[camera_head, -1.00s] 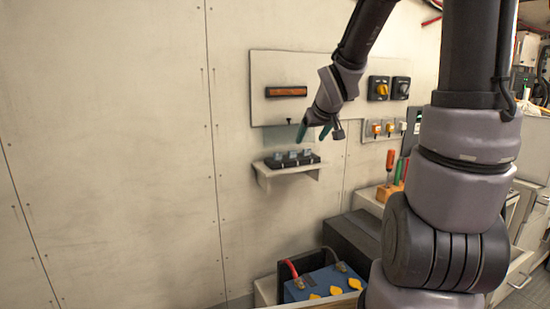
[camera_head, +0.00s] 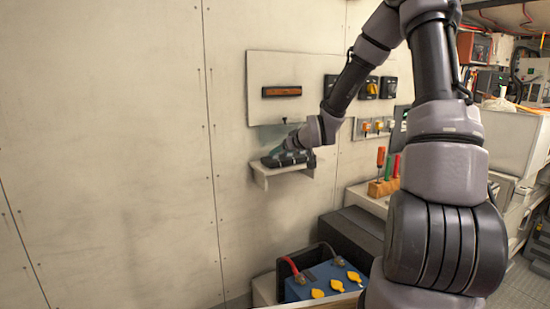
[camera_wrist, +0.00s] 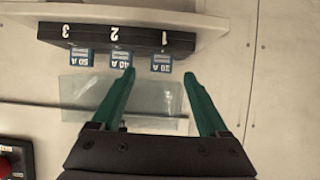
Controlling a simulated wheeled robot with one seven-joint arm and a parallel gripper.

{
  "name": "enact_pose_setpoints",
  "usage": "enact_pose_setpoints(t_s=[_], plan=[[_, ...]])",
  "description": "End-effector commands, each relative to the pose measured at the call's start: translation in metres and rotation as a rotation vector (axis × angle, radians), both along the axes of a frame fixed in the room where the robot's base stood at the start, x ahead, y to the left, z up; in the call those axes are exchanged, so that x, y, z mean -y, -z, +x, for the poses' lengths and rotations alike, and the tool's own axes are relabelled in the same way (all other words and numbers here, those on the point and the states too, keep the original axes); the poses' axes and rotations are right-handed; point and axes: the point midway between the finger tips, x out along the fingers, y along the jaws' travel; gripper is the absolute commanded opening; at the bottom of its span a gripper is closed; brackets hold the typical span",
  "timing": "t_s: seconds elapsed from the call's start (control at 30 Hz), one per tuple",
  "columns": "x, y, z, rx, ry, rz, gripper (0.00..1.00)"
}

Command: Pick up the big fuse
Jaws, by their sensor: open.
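Several small blue-labelled fuses sit in a row in a black holder (camera_wrist: 95,38) numbered 3, 2, 1, seen upside down in the wrist view: a left fuse (camera_wrist: 81,58), a middle fuse (camera_wrist: 120,60) and a right fuse (camera_wrist: 161,62) under number 1. They look alike in size; I cannot tell which is the big one. My gripper (camera_wrist: 159,73) is open, its green fingers either side of the right fuse. The left fingertip overlaps the middle fuse in view; contact is unclear. In the head view, my gripper (camera_head: 289,144) is at the holder (camera_head: 278,162), partly hiding it.
The holder stands on a small wall shelf (camera_head: 259,175). A clear panel (camera_wrist: 75,95) lies behind the fingers in the wrist view. Above is a wall panel with an orange-brown display (camera_head: 282,91) and rotary switches (camera_head: 371,87). A blue battery (camera_head: 322,280) sits below.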

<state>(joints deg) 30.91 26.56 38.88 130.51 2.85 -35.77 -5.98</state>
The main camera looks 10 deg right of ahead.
Motion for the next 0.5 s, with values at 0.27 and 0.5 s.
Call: enact_pose_setpoints(t_s=[0.27, 0.5], plan=[[-0.014, 0.016, 0.034, -0.002, -0.001, 0.002, 0.78], [-0.016, 0.020, 0.041, -0.001, 0.000, 0.000, 0.78]])
